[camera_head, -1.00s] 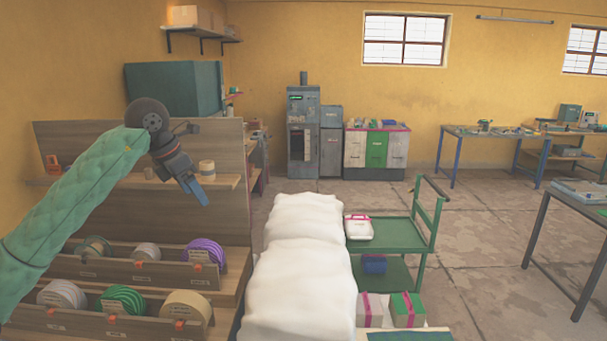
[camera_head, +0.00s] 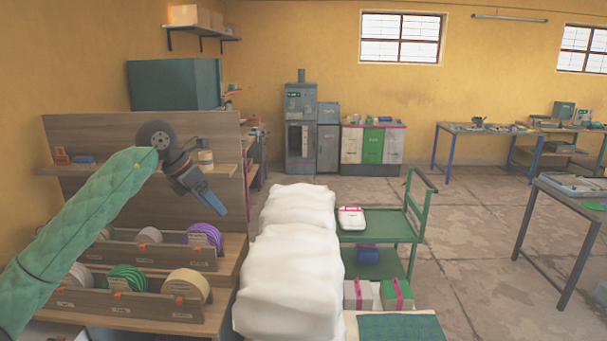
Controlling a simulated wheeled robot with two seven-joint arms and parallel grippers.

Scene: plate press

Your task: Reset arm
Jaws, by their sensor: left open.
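My left gripper (camera_head: 214,203) hangs at the end of my green-sleeved left arm, in front of the wooden shelf unit (camera_head: 110,128). Its blue fingers point down and to the right. It is open, with nothing visible in it. It is above and in front of the purple spool (camera_head: 205,235) in the picture. My right arm and right gripper are not in view.
Several spools sit in wooden racks (camera_head: 130,303) below the left arm. A white covered bulk (camera_head: 290,270) fills the lower middle. A green cart (camera_head: 385,228) carries a white box (camera_head: 352,218). Open floor (camera_head: 470,220) lies to the right.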

